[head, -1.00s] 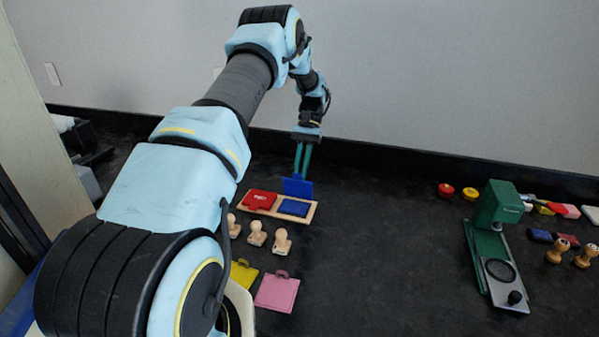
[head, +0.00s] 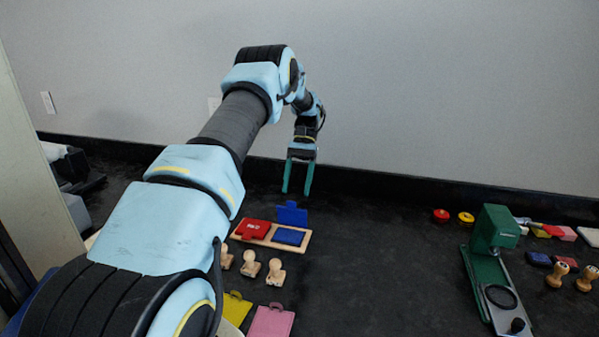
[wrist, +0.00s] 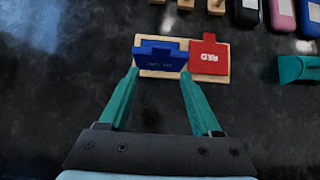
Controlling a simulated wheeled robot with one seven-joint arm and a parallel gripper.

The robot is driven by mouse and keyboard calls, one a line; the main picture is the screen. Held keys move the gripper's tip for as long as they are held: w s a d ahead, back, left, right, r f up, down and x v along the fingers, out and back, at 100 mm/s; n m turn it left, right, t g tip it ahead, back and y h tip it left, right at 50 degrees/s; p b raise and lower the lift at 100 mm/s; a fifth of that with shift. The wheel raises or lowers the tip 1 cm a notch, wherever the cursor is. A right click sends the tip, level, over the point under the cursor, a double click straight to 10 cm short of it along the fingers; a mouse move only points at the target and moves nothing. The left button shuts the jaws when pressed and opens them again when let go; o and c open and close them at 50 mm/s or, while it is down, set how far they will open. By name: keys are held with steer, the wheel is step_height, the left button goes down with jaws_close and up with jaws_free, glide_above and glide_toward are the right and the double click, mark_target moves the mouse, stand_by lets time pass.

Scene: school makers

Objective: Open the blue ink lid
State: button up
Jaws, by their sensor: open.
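The blue ink pad (head: 289,237) sits on the right of a wooden tray (head: 268,243). Its blue lid (head: 292,213) stands raised at the pad's far edge, and the pad surface is exposed. In the wrist view the blue lid (wrist: 160,60) is seen from behind and hides most of the pad. The red ink pad (head: 253,229) sits beside it with its red lid down; its red lid also shows in the wrist view (wrist: 208,58). My gripper (head: 297,192), with green fingers, is open and empty, behind and above the blue lid, apart from it.
Several wooden stamps (head: 250,263) stand in front of the tray, with yellow (head: 234,308) and pink (head: 271,321) pads nearer. A green machine (head: 495,235) stands at right. The table between is clear; a wall (head: 420,90) rises behind.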

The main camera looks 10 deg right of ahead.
steer(key=v, duration=0.7)
steer(key=shift+p, duration=0.45)
steer(key=shift+c, duration=0.2)
